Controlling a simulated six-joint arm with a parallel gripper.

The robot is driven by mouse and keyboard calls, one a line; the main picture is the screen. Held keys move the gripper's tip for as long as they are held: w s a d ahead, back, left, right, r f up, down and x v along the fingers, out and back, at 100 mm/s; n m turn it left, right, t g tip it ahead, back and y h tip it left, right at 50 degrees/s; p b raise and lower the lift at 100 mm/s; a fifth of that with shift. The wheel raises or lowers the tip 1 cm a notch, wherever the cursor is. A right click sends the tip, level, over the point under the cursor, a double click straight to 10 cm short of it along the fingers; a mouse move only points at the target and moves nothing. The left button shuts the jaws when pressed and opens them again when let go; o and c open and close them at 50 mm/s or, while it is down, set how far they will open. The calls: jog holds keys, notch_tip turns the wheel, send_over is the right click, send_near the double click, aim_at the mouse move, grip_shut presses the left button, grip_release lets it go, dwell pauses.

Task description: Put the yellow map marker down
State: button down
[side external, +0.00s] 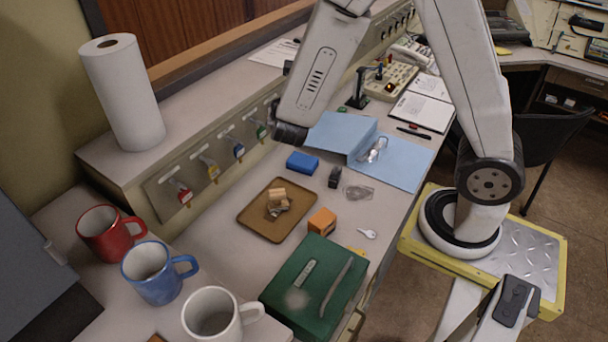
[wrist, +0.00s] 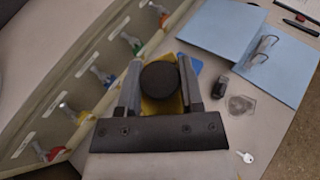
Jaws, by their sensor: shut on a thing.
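In the wrist view my gripper (wrist: 161,78) is shut on the yellow map marker (wrist: 150,106). Yellow shows between the fingers around a round black part that faces the camera. The marker's lower part is hidden, so I cannot tell how far it is above the desk. In the side external view my gripper and the marker are not clearly visible; my dark wrist end hangs above the desk near the switch panel. A small yellow patch (side external: 357,252) lies behind the green box; I cannot tell what it is.
A brown tray (side external: 247,221) with wooden pieces, a blue block (side external: 302,162), an orange block (side external: 322,221), a small black object (side external: 335,177), a key (side external: 367,233), a green box (side external: 285,294) and a blue folder (side external: 405,165) crowd the desk. Mugs stand at left.

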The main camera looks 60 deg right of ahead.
jog(key=s+d+f+m+g+h, duration=0.1)
jog(key=s+f+m+g, duration=0.3)
jog(key=s+m+g, duration=0.3)
jog(key=s+d+f+m+g+h, duration=0.2)
jog(key=s+f+m+g, duration=0.1)
jog(key=s+m+g, duration=0.4)
jog(key=s+a+f+m+g+y, duration=0.1)
jog(key=s+a+m+g+y, duration=0.35)
jog(key=s, duration=0.25)
jog(key=s+a+f+m+g+y, duration=0.2)
jog(key=s+a+m+g+y, duration=0.15)
jog(key=s+y, duration=0.2)
jog(key=a+m+t+y, duration=0.4)
jog(key=a+m+y, duration=0.9)
jog(key=w+f+m+t+y, duration=0.1)
jog(key=w+m+t, duration=0.2)
jog(key=m+t, duration=0.1)
jog(key=w+f+m+t+y, duration=0.1)
jog(key=w+m+t, duration=0.3)
jog(key=t, duration=0.1)
jog(key=w+a+f+m+t+y, duration=0.1)
jog(key=w+m+t, duration=0.2)
jog(key=m+t, duration=0.1)
jog(key=shift+w+f, duration=0.25)
jog(key=shift+w, duration=0.15)
jog(key=shift+w+d+f+m+t, duration=0.3)
jog(key=shift+w+d+m+t, duration=0.2)
jog(key=shift+m+t, duration=0.3)
jog(key=shift+w, duration=0.15)
